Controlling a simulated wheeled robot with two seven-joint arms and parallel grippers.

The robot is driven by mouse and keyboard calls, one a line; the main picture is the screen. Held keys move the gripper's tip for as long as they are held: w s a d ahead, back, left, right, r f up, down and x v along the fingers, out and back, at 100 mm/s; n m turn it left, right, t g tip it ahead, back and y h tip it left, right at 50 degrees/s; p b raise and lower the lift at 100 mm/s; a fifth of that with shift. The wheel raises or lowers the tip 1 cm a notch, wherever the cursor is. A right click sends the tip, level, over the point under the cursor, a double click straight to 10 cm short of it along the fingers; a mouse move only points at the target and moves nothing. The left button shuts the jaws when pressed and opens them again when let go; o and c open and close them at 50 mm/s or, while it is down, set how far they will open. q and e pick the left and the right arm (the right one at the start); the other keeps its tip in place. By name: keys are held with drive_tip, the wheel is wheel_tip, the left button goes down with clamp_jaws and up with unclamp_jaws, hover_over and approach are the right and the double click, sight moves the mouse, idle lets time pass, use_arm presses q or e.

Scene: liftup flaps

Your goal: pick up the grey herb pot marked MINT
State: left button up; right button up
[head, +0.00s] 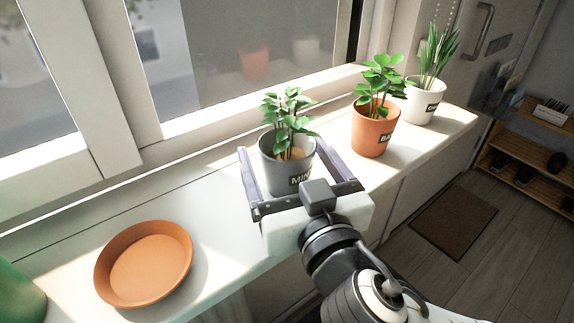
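The grey herb pot (278,178) stands upright on the white windowsill, with a leafy green plant in it and a dark label partly showing "MIN". My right gripper (282,147) reaches in from the lower right, with one finger on each side of the grey pot. Its fingers are spread wide and look apart from the pot's wall, so it seems open; contact on the far side is hidden. My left gripper is not in view.
An orange pot (371,133) and a white pot (421,106) with plants stand farther right on the sill (222,205). An empty terracotta saucer (144,264) lies at the left. A green object (18,297) is cut off at the lower left. The window runs behind.

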sight(280, 140)
drive_tip(key=shift+x, duration=2)
drive_tip(key=shift+d, duration=0.2)
drive_tip(key=c, duration=1.3)
drive_tip(key=shift+r, duration=0.2)
drive_tip(key=shift+c, duration=0.8)
